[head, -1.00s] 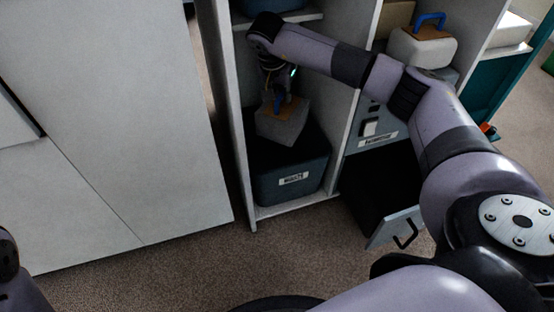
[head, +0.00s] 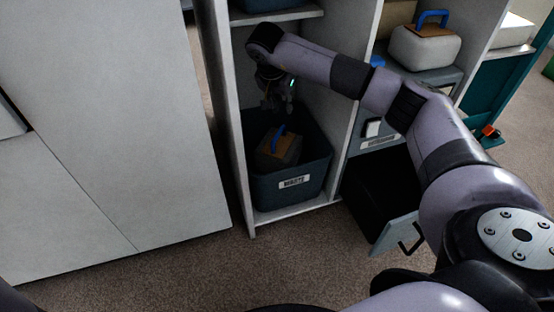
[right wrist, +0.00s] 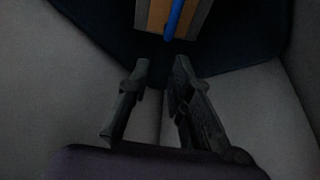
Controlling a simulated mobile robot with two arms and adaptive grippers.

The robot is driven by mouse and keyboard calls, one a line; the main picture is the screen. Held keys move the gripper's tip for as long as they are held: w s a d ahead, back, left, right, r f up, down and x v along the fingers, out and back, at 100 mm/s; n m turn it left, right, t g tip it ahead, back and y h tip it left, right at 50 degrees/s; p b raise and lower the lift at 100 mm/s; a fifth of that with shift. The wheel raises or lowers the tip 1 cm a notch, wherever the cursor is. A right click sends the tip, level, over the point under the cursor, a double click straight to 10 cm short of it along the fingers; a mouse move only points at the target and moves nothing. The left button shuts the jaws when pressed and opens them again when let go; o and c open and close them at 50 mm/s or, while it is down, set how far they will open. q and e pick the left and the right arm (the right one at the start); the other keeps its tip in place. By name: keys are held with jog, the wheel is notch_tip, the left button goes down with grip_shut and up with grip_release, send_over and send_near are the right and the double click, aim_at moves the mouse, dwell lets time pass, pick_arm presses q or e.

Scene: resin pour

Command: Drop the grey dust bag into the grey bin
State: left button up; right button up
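The grey dust bag (head: 279,155) with its brown top and blue handle sits inside the grey bin (head: 312,186), which bears a white "WASTE" label and stands in the lower cubby of the shelf. My right gripper (head: 278,108) is above the bin and apart from the bag. In the right wrist view its two fingers (right wrist: 160,88) are spread with nothing between them, and the bag's brown top and blue handle (right wrist: 175,18) show beyond the tips. The bag's lower part is hidden by the bin wall. My left gripper is not in view.
A second bag with a blue handle (head: 424,45) stands on the right shelf. A shelf divider (head: 350,110) borders the cubby. A white cabinet (head: 110,110) fills the left; carpet is clear in front.

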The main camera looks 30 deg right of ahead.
jog(key=shift+o, duration=1.2)
jog(key=shift+f, duration=0.1)
jog(key=v, duration=1.2)
jog(key=shift+d, duration=0.1)
